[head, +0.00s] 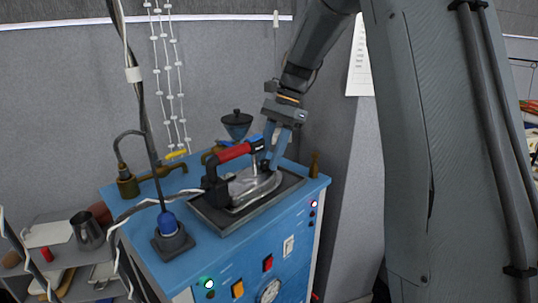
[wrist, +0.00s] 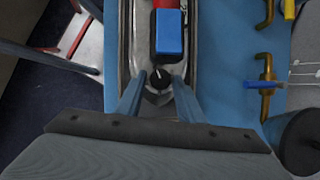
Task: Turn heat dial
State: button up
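A steam iron (head: 258,186) with a red handle (head: 233,152) and a metal body rests on a dark tray (head: 213,222) on top of a blue cabinet. In the wrist view a small black round dial (wrist: 158,78) with a white pointer mark sits beside the blue end piece (wrist: 168,34) of the iron's handle. My gripper (wrist: 160,77) is open, with one blue fingertip on each side of the dial. A narrow gap seems to show between each finger and the dial; contact is unclear. In the head view my gripper (head: 271,160) is at the handle's right end and hides the dial.
The blue cabinet (head: 160,272) carries a dark funnel (head: 237,124), brass pipework (head: 128,186) and a cable post on a dark base (head: 173,243). A cable runs to the iron's left end. Shelves with a metal jug (head: 87,231) stand at left.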

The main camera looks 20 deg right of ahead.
jog(key=c, duration=0.7)
jog(key=shift+o, duration=0.2)
jog(key=shift+n, duration=0.3)
jog(key=n+p, duration=0.1)
jog(key=n+g+h+p, duration=0.1)
jog(key=n, duration=0.1)
jog(key=n+g+p, duration=0.1)
jog(key=n, duration=0.1)
jog(key=shift+w+a+r, duration=0.1)
jog(key=shift+w+a, duration=0.1)
jog(key=shift+w, duration=0.05)
jog(key=n+h, duration=0.1)
jog(key=n, duration=0.2)
jog(key=n+h+p, duration=0.1)
jog(key=n, duration=0.2)
jog(key=shift+w+a+g+h, duration=0.2)
jog(key=shift+g+h, duration=0.1)
jog(key=shift+g, duration=0.1)
jog(key=shift+n, duration=0.4)
jog(key=o, duration=1.1)
jog(key=shift+s, duration=0.1)
jog(key=shift+c, duration=0.2)
